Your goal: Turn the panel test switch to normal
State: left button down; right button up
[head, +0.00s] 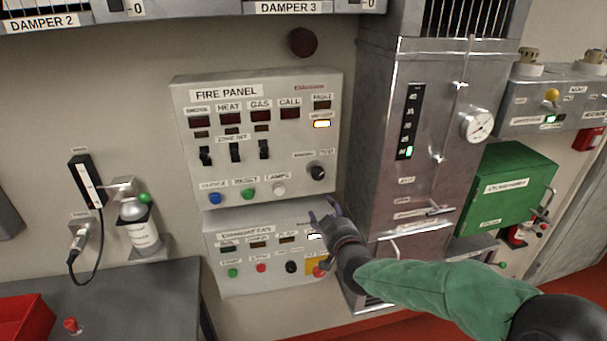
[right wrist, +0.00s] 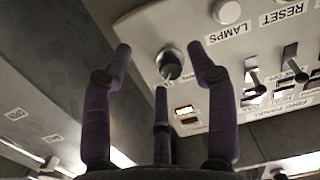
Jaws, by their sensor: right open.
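The fire panel (head: 200,100) is a light grey box on the wall. Its black rotary test switch (head: 317,172) sits at the lower right, with a small TEST label above right and another label to its left. In the right wrist view the switch knob (right wrist: 171,64) appears ahead, between the fingertips. Its exact pointing is too small to read. My right gripper (head: 324,210) is open and empty, just below the switch and in front of the panels' right side. In the wrist view its purple fingers (right wrist: 160,62) are spread, not touching the knob. My left gripper is not in view.
An amber lamp (head: 321,124) glows above the switch. Black toggles (head: 235,152) and a white lamps button (head: 279,189) are to its left. The exhaust fan panel (head: 225,285) is below, partly hidden by my gripper. A metal cabinet (head: 375,190) stands close on the right.

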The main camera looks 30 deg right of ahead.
jog(key=t, duration=0.1)
send_near(319, 176)
jog(key=shift+h, duration=0.3)
jog(key=x, duration=1.1)
jog(key=shift+a, duration=0.15)
jog(key=c, duration=1.1)
